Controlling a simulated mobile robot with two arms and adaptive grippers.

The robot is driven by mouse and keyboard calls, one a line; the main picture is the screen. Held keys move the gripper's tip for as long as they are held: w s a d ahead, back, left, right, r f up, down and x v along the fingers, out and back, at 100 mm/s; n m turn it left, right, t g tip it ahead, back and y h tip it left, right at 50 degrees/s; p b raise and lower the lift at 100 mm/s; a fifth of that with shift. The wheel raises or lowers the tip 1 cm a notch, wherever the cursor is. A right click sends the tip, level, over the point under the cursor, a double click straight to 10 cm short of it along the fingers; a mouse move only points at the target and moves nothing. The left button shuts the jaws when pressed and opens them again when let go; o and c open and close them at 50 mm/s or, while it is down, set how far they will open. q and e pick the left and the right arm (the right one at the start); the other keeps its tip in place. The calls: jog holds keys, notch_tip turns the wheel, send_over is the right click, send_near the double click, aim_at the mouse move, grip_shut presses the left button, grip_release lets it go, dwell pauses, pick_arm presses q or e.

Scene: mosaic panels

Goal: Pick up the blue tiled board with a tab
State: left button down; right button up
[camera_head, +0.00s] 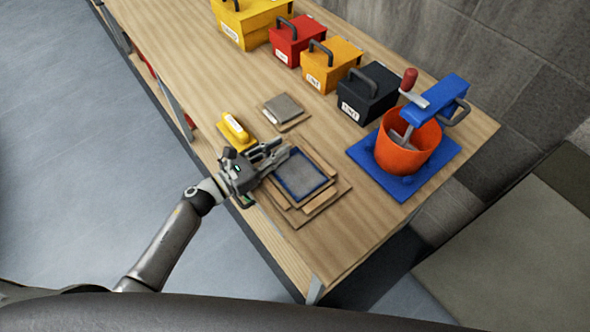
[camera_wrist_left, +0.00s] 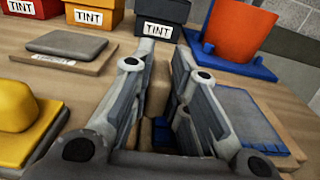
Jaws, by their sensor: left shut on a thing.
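The blue tiled board (camera_head: 303,177) has a blue rim and a grey-blue tiled face. It lies at the wooden frame (camera_head: 321,203) near the table's front edge, and part of it shows right of the fingers in the left wrist view (camera_wrist_left: 240,112). My left gripper (camera_head: 279,156) is at the board's upper left side, low over the table. Its fingers (camera_wrist_left: 160,85) are closed around a narrow tan piece, seemingly the board's tab; the fingers hide much of the grip. I cannot tell whether the board is lifted. My right gripper is not in view.
A yellow-handled float (camera_head: 234,130) and a grey tile on a wooden board (camera_head: 284,108) lie close behind the gripper. An orange bucket (camera_head: 405,150) with a blue mixer stands on a blue base at right. Labelled boxes (camera_head: 332,68) line the back.

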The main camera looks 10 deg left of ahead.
pick_arm(q)
jog(key=shift+r, duration=0.25)
jog(key=shift+r+b, duration=0.3)
jog(key=shift+r, duration=0.25)
jog(key=s+a+r+b, duration=0.1)
jog(key=s+r+b, duration=0.1)
jog(key=s+r, duration=0.9)
jog(key=s, duration=0.3)
jog(key=shift+a+r, duration=0.2)
jog(key=shift+r, duration=0.05)
